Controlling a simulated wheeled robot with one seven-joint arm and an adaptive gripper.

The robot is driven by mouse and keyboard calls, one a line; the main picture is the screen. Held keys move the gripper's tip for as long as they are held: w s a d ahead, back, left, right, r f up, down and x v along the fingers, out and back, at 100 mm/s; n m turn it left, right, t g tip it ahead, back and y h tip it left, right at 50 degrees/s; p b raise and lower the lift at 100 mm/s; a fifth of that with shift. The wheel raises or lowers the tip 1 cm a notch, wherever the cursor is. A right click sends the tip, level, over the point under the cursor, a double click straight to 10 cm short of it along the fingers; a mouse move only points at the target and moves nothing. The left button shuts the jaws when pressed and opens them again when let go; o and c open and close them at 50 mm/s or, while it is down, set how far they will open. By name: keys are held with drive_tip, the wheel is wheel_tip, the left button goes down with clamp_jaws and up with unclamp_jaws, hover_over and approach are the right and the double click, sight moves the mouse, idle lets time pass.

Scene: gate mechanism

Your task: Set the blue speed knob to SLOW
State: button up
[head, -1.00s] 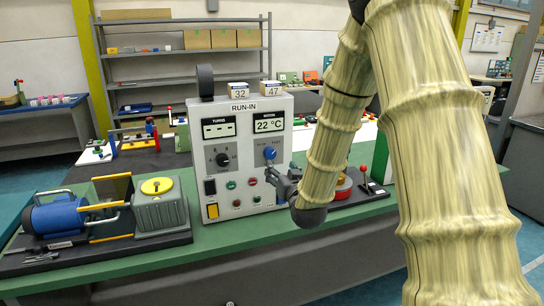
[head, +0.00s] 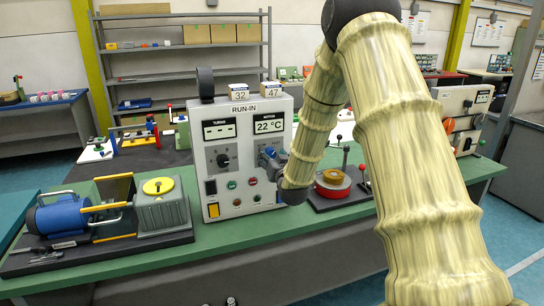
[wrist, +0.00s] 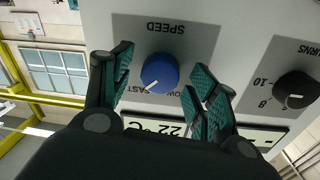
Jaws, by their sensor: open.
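The SLOW label (wrist: 181,92) is partly covered by a finger. My gripper (wrist: 162,82) is open, with one finger on each side of the knob and a visible gap to each.
A black TURNS knob (wrist: 295,90) is beside the speed knob. Below are push buttons (head: 232,185) and a 22 °C display (head: 268,126) sits above. A motor and gearbox unit (head: 160,210) stands left on the green bench. A red round fixture (head: 332,187) stands right.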

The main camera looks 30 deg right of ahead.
drive_tip(key=shift+c, duration=0.2)
drive_tip(key=c, duration=1)
drive_tip(key=shift+f+n+t+y+b, duration=0.15)
drive_tip(key=shift+n+t+b, duration=0.1)
drive_tip(key=shift+n+b, duration=3.9)
drive_tip(key=shift+f+n+t+y+b, duration=0.15)
drive_tip(key=shift+n+t+b, duration=0.1)
drive_tip(key=shift+n+b, duration=3.85)
drive_tip(key=shift+r+n+p, duration=0.15)
drive_tip(key=shift+n+p, duration=0.7)
drive_tip(key=shift+n, duration=0.3)
